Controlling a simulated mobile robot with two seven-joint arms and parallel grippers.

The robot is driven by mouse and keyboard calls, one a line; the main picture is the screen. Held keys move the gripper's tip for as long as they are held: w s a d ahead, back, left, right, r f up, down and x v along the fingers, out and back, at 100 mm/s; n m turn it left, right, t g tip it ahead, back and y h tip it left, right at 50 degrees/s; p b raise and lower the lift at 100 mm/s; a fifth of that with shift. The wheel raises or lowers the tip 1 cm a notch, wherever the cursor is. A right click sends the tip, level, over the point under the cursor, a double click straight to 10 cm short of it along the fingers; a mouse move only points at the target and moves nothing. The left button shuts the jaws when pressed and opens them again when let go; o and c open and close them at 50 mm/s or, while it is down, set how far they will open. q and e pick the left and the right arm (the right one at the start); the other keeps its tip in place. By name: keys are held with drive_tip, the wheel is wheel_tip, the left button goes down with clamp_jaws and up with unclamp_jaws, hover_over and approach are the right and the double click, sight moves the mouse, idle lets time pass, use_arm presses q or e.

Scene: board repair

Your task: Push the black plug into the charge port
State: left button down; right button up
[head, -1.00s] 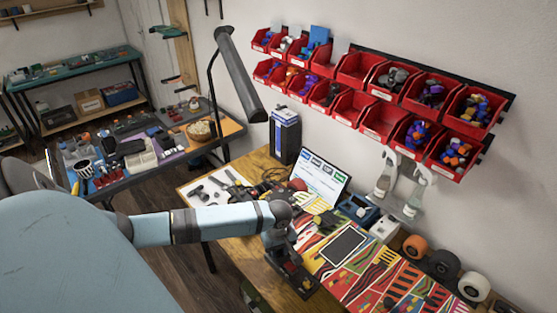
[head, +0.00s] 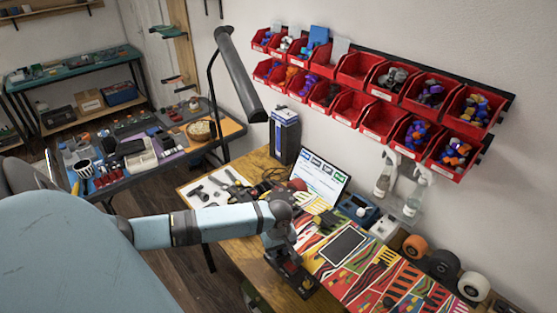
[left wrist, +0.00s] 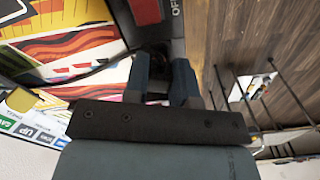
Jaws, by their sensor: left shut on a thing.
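My left gripper (head: 284,256) is low over the front edge of the wooden bench, beside a black box (head: 303,284). In the left wrist view the two blue-grey fingers (left wrist: 160,82) are closed on a small dark piece, which looks like the black plug (left wrist: 157,93). The charge port cannot be made out; the fingers and plug cover that side. I cannot tell how deep the plug sits. My right gripper is not in view.
A lit screen (head: 319,178) stands behind. Red bins (head: 383,118) hang on the wall.

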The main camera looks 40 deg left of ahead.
use_arm(q)
drive_tip(key=shift+f, duration=1.05)
idle(1.4)
drive_tip(key=c, duration=0.6)
unclamp_jaws()
drive_tip(key=shift+r, duration=0.35)
drive_tip(key=shift+r, duration=1.2)
drive_tip(key=shift+r, duration=0.1)
drive_tip(key=shift+r, duration=2.9)
